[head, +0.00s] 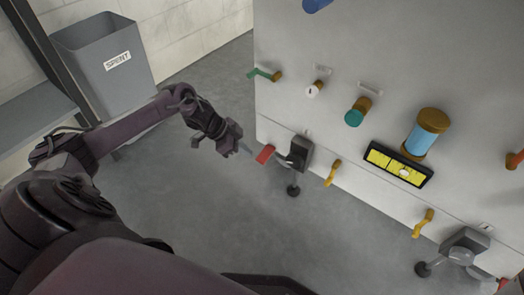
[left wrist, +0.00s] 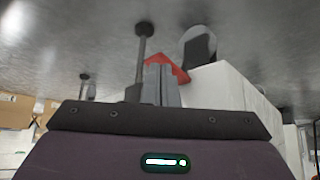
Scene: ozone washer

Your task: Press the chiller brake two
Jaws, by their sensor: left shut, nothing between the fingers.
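A brake with a red paddle (head: 265,154) and a dark grey housing (head: 300,150) sticks out low on the pale panel. A second similar unit (head: 465,244) with a red part (head: 503,285) is at the lower right. I cannot tell from labels which one is brake two. My left gripper (head: 245,150) is shut and empty, just left of the nearer red paddle, with a small gap or light contact that I cannot tell apart. In the left wrist view the closed fingers (left wrist: 160,85) partly cover the red paddle (left wrist: 181,74). My right gripper is not in view.
The pale panel (head: 350,50) carries a green lever (head: 262,74), a teal knob (head: 354,117), a blue cylinder (head: 420,139), a yellow display (head: 398,166) and yellow handles (head: 333,173). A grey bin (head: 105,70) stands at the upper left. The floor between is clear.

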